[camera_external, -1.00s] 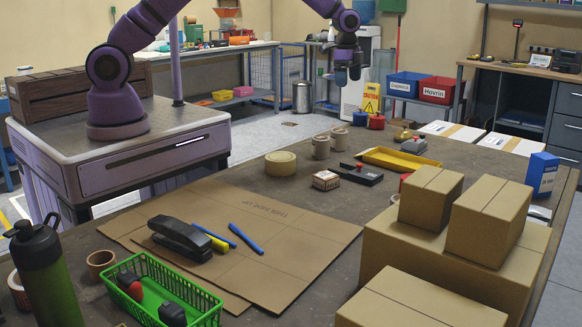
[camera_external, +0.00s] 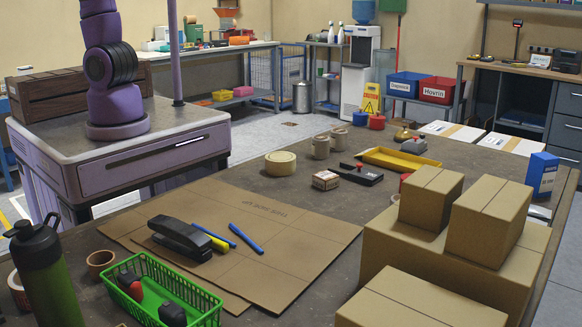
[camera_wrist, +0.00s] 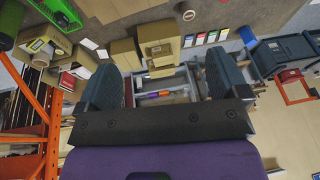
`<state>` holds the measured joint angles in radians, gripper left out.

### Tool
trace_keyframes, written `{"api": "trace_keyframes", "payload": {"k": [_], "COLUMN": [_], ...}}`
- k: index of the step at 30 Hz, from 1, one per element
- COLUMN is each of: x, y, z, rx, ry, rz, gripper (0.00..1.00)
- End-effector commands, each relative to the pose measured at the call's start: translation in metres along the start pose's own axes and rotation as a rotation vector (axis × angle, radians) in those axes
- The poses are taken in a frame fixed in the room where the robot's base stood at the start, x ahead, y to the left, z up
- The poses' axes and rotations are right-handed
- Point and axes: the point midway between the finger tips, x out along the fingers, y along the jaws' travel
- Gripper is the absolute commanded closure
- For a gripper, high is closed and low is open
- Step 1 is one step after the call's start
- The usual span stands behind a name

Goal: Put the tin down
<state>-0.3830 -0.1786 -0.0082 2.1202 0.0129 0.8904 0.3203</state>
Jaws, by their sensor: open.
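A blue tin-like round object (camera_external: 360,118) and a red one (camera_external: 377,122) stand side by side near the far edge of the workbench (camera_external: 330,205) in the external view. I cannot tell which is the task's tin. My gripper (camera_wrist: 163,80) shows in the wrist view with its two dark fingers spread wide and nothing held between them. Shelving and boxes show beyond the gap, well away from the fingers. In the external view my arm rises out of the top of the picture, so the gripper is out of sight there.
The workbench holds cardboard boxes (camera_external: 450,262), a green basket (camera_external: 200,303), a stapler (camera_external: 180,238), tape (camera_external: 280,163), a yellow tray (camera_external: 400,159) and a dark bottle (camera_external: 44,275).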

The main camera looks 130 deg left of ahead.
Motion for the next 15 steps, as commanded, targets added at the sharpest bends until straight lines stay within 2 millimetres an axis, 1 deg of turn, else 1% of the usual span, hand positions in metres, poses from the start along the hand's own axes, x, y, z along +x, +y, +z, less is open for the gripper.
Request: {"api": "trace_keyframes", "payload": {"k": [1, 3, 5, 6, 8, 12, 15], "x": [-0.011, -0.023, -0.031, -0.036, -0.042, -0.051, -0.053], "y": [0.018, 0.039, 0.056, 0.066, 0.081, 0.109, 0.124], "z": [0.012, 0.030, 0.046, 0.058, 0.075, 0.118, 0.146], "rx": [0.009, 0.011, 0.013, 0.016, 0.018, 0.022, 0.023], "ry": [0.020, 0.040, 0.057, 0.069, 0.086, 0.124, 0.145], "rz": [0.005, 0.014, 0.023, 0.029, 0.039, 0.068, 0.089], "gripper": [0.07, 0.07, 0.07, 0.07, 0.07, 0.07, 0.07]}}
